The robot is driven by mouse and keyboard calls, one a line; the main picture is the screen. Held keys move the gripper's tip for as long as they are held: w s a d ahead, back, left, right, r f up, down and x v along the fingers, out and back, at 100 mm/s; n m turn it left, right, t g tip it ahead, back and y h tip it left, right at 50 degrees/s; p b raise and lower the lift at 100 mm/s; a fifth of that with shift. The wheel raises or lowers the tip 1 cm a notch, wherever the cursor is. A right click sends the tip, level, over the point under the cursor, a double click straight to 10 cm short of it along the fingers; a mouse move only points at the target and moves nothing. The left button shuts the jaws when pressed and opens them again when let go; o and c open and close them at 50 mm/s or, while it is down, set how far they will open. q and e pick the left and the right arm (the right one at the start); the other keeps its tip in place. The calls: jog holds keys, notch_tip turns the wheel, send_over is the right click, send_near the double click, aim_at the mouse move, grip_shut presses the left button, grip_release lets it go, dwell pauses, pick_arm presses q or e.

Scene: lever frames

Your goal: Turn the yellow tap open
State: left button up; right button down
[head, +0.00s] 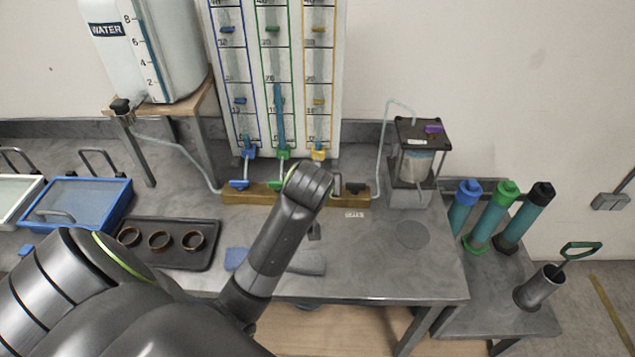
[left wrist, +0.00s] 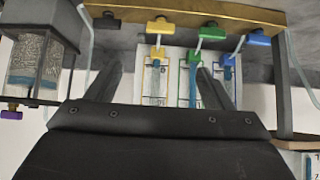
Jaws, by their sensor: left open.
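The yellow tap (left wrist: 160,27) is on a wooden bar (left wrist: 180,10) at the top of the left wrist view, its handle lying crosswise to the column below it. In the head view a yellow fitting (head: 318,154) shows just above the end of my left arm, which hides part of the bar. My left gripper (left wrist: 160,70) is open and empty, its fingers apart to either side of the yellow and green columns. The yellow tap lies beyond the fingertips, with no visible contact. My right gripper is not in view.
A green tap (left wrist: 212,32) and a blue tap (left wrist: 258,38) sit beside the yellow one. A clear-walled device (head: 415,160) stands right of the bar, a water tank (head: 150,50) left. A black tray (head: 165,258) with rings lies on the bench.

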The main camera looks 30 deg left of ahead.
pick_arm(q)
jog(key=p+x, duration=0.1)
jog(key=x, duration=1.4)
jog(key=shift+p, duration=0.4)
jog(key=shift+x, duration=1.1)
jog(key=c, duration=1)
